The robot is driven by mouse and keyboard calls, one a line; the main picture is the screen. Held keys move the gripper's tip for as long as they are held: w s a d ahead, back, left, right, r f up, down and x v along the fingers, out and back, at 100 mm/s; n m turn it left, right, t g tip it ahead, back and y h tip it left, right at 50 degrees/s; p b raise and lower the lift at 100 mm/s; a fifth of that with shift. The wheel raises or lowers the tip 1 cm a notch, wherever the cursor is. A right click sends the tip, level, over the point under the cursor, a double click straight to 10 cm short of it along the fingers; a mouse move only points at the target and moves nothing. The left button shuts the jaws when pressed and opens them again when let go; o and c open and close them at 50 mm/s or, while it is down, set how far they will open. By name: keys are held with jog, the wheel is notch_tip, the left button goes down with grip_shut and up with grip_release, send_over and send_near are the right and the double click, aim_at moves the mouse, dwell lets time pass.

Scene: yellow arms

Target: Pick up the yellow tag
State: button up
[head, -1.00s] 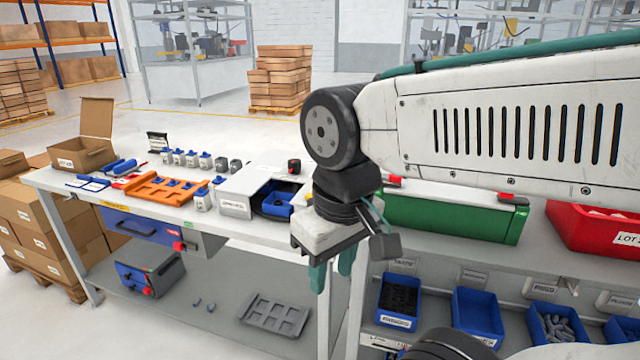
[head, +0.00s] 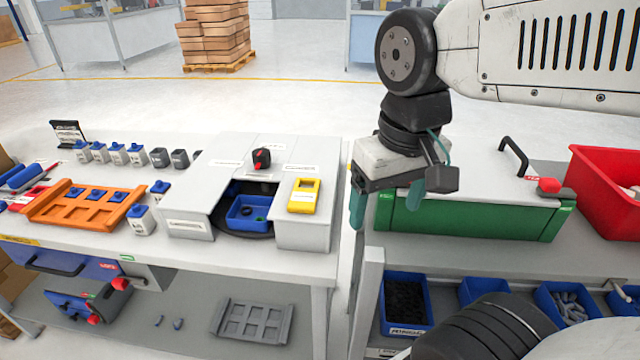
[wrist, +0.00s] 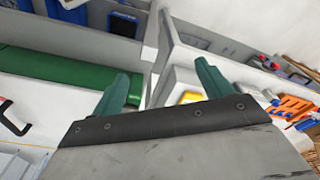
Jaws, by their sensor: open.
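The yellow tag (head: 304,195) lies flat on the right part of the top of a grey-white housing (head: 306,229) on the workbench. In the wrist view a small piece of yellow (wrist: 190,97) shows beside a finger, mostly hidden. My gripper (head: 385,208) has green fingers pointing down. It is open and empty, to the right of the tag and apart from it, in front of the green case. The fingers also show spread apart in the wrist view (wrist: 160,88).
A blue bin (head: 246,212) sits in the housing's opening, and a red-and-black knob (head: 261,158) stands on top. An orange tray (head: 88,207) and several small grey blocks lie left. A green case (head: 470,217) and red bin (head: 606,185) stand right.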

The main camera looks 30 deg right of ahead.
jog(key=w+m, duration=0.3)
jog(key=w, duration=0.8)
jog(key=m+g, duration=0.1)
jog(key=m, duration=0.2)
send_over(304, 192)
notch_tip(304, 192, down, 4)
jog(key=shift+s+f, duration=0.1)
notch_tip(304, 192, down, 6)
jog(key=shift+f, duration=0.8)
jog(key=c, duration=1.1)
